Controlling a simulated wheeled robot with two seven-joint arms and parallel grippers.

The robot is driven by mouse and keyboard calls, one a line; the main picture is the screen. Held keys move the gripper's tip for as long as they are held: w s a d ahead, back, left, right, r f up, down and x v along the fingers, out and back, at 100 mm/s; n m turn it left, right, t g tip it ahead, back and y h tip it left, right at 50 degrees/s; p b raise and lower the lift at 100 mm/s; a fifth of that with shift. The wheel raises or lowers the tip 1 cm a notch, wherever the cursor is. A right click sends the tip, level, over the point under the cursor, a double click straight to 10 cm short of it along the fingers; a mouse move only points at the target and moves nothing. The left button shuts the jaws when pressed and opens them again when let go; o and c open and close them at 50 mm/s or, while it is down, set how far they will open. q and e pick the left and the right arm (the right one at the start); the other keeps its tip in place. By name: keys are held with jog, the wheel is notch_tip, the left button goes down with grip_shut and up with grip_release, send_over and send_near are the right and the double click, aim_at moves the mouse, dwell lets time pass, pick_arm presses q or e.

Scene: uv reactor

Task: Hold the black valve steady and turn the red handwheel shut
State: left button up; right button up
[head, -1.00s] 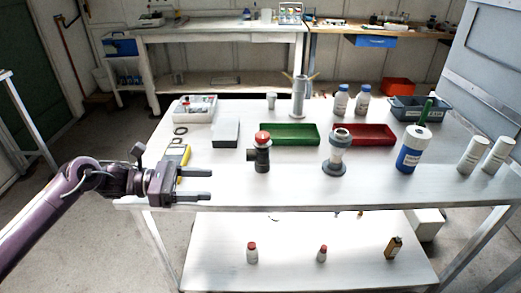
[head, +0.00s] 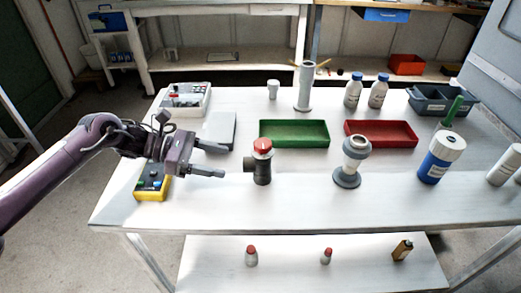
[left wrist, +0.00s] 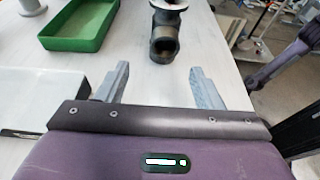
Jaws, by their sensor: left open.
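The black valve (head: 262,171) stands upright on the white table, with a side port facing left. The red handwheel (head: 263,146) sits on its top. My left gripper (head: 224,162) is open and empty, left of the valve and apart from it, its fingers pointing at the valve. In the left wrist view the valve (left wrist: 165,41) shows beyond and between the two open fingers, its dark port facing me. The handwheel is mostly cut off at that view's top edge. My right gripper is not seen.
A green tray (head: 294,144) lies behind the valve, and a grey flanged fitting (head: 347,177) stands to its right. The table's front strip is clear.

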aim_at(254, 169)
pick_arm(q)
jog(key=d+p, duration=0.1)
jog(key=s+d, duration=0.1)
jog(key=d, duration=0.1)
jog(key=shift+p, duration=0.35)
jog(key=shift+p+x, duration=0.5)
jog(key=shift+x, duration=0.7)
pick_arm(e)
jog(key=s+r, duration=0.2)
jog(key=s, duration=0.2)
pick_arm(q)
jog(key=d+f+b, duration=0.2)
jog(key=b, duration=0.1)
jog(key=shift+w+d, duration=0.15)
jog(key=shift+d, duration=0.4)
jog(key=shift+d+r+b, duration=0.1)
jog(key=shift+d+b, duration=0.3)
jog(key=shift+b, duration=0.05)
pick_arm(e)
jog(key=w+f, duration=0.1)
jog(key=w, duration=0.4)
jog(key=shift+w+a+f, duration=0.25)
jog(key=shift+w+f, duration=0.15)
pick_arm(q)
jog(key=shift+c, duration=0.3)
